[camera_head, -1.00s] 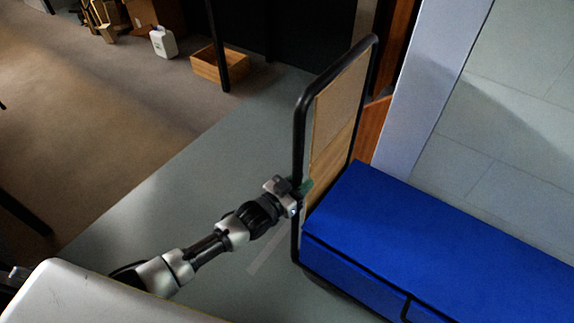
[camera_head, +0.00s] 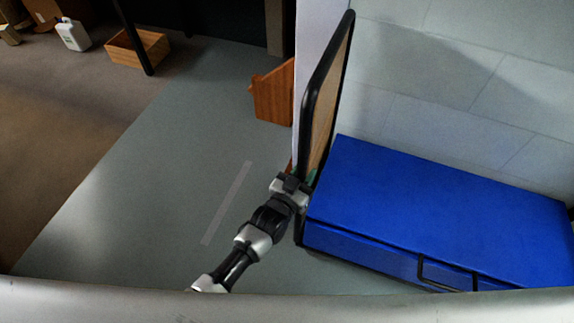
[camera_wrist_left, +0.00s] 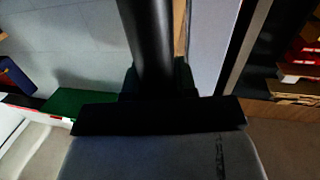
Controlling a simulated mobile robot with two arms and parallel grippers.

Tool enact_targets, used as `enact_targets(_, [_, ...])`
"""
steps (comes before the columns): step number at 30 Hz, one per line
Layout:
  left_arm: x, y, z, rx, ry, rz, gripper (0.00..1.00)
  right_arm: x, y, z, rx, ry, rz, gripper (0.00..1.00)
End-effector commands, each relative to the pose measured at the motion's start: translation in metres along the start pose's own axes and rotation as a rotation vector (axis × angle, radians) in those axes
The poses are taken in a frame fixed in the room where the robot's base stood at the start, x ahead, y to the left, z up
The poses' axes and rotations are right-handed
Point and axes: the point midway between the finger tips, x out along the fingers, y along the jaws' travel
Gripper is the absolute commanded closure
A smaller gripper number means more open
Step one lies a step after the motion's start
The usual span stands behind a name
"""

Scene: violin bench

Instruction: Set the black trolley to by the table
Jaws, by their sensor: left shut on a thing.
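The black trolley (camera_head: 306,112) shows its upright tubular handle frame with a wood-coloured panel, and a large blue case (camera_head: 430,205) lies behind the handle, apparently on the trolley. The deck and wheels are hidden. My left gripper (camera_head: 291,187) is shut on the near upright bar of the handle, low down and close to the case's corner. In the left wrist view the black handle tube (camera_wrist_left: 150,40) runs up from between the dark jaws. No table can be made out for sure. My right gripper is not in view.
A pale wall (camera_head: 430,100) stands close behind the case. A reddish-brown wooden box (camera_head: 273,96) is on the floor beyond the handle. A wooden crate (camera_head: 122,55) and a white jug (camera_head: 73,36) stand at the far left. The grey floor with a pale strip (camera_head: 228,203) is clear.

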Motion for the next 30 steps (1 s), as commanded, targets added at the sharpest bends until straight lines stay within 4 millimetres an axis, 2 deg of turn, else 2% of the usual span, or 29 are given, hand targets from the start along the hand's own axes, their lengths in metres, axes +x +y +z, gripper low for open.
enact_targets(3, [0.003,0.016,0.000,-0.005,-0.001,0.001,1.00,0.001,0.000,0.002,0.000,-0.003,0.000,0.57])
enact_targets(7, [0.004,0.025,0.001,-0.004,-0.001,0.001,1.00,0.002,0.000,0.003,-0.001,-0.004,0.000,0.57])
enact_targets(21, [0.005,0.031,0.002,-0.003,-0.002,0.005,1.00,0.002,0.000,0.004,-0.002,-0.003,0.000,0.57])
enact_targets(22, [0.005,0.032,0.002,-0.003,-0.002,0.005,0.70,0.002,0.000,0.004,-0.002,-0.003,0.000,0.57])
enact_targets(26, [0.005,0.031,0.002,-0.002,-0.002,0.004,0.50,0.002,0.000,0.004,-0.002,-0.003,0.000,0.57])
enact_targets(30, [0.005,0.029,0.001,-0.002,-0.001,0.002,0.47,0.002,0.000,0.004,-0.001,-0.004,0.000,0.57])
